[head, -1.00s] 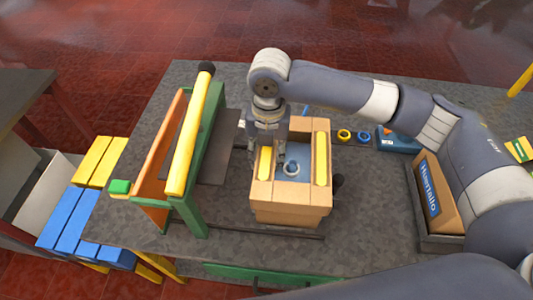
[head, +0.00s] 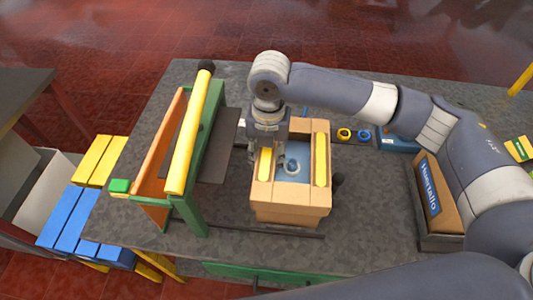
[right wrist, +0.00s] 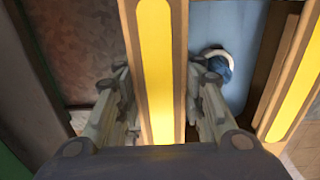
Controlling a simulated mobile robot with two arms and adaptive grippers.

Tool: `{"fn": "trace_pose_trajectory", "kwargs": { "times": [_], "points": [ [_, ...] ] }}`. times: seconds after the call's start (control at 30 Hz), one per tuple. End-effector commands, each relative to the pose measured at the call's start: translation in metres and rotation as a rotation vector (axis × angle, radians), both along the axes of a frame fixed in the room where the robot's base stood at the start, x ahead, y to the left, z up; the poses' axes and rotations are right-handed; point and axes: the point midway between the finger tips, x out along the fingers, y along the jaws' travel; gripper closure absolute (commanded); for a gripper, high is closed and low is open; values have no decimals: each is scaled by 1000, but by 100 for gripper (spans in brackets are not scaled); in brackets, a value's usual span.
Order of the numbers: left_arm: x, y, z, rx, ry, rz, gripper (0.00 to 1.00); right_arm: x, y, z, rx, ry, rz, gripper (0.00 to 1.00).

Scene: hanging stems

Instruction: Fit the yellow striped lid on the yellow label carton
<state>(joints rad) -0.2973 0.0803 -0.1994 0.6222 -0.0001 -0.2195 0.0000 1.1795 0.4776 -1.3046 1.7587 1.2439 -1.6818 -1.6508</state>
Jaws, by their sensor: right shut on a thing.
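A tan box-like piece (head: 290,201) stands on the table, with a yellow stripe along its left and right top edges. I take it for the yellow striped lid, though where lid and carton part cannot be made out. My right gripper (head: 266,155) points down over its left edge. In the right wrist view the fingers (right wrist: 160,85) stand on both sides of the left yellow-striped bar (right wrist: 157,45), shut on it. The right yellow stripe (right wrist: 296,75) is free. A blue surface with a ring-shaped part (right wrist: 217,62) lies between the stripes. My left gripper is out of view.
A green and orange frame with a yellow bar (head: 190,140) stands close left of the box. A carton with a blue label (head: 436,190) sits in a tray at right. Small yellow and blue rings (head: 345,134) lie behind. Table space is clear at front right.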

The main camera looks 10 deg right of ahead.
Motion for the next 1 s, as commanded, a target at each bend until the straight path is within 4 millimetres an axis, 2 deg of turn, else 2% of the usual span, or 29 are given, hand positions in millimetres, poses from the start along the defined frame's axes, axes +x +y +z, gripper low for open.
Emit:
{"fn": "trace_pose_trajectory", "kwargs": {
  "times": [0.43, 0.47, 0.57, 0.8, 0.83, 0.9, 1.0],
  "points": [
    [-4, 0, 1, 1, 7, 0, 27, 0, 0, 0, 0, 0, 0, 85],
    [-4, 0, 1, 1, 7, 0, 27, 0, 0, -1, 0, 0, 0, 62],
    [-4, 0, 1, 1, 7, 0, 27, 0, 0, -1, 0, -1, 0, 40],
    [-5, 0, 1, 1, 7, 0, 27, 0, 0, -1, 0, 0, 0, 40],
    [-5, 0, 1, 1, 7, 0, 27, 0, 0, -1, 0, 0, 0, 38],
    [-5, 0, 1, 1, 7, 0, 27, 0, 0, -1, 0, 0, 0, 25],
    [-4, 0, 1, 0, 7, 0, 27, 0, 0, -1, 0, 0, 0, 24]
  ]
}}
